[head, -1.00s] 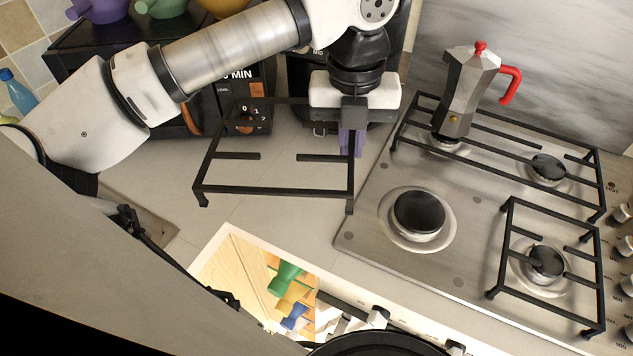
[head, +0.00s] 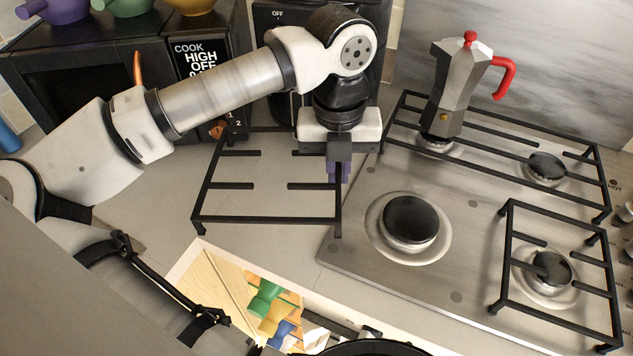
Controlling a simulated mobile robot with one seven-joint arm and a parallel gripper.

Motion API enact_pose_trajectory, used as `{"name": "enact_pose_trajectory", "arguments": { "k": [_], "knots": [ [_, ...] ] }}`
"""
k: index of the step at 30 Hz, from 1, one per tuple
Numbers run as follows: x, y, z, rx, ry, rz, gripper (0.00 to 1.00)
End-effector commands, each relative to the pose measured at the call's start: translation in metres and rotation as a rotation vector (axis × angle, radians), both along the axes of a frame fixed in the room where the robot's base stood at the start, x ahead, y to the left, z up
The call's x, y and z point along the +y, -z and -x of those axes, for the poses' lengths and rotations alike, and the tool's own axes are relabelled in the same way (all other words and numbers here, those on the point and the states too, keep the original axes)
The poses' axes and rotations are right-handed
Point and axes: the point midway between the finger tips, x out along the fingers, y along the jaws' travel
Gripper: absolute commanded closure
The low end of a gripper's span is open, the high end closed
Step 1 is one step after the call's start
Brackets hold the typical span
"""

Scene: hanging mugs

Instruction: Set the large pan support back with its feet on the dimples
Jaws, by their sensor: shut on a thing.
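The large pan support (head: 265,220) is a black rectangular frame with short inward bars and small feet. It hangs roughly level over the counter, left of the hob. My gripper (head: 339,176), with purplish fingers, is shut on its right side bar. The gripper hides part of that bar and the far right corner. The large burner (head: 411,220) on the steel hob (head: 350,262) has no support over it. Small grey dimples show around it, one to its right (head: 473,203) and one at the near right (head: 456,297). The support's right feet are near the hob's left edge.
A moka pot (head: 452,90) with a red handle stands on the rear pan support (head: 500,135). A small pan support (head: 510,255) sits at the near right. An open drawer (head: 185,262) with coloured items is below. A dark pan (head: 375,347) shows at the bottom edge.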

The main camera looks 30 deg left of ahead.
Motion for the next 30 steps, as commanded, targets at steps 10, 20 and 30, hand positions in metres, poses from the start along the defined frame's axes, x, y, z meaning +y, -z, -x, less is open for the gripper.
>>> {"name": "enact_pose_trajectory", "arguments": {
  "k": [10,20,30],
  "knots": [
    [-0.001,0.045,0.001,0.001,0.000,0.003,1.00],
    [0.000,0.061,0.000,-0.002,0.000,-0.001,1.00],
    [0.000,0.065,0.000,-0.001,0.000,0.000,0.85]
  ]
}}
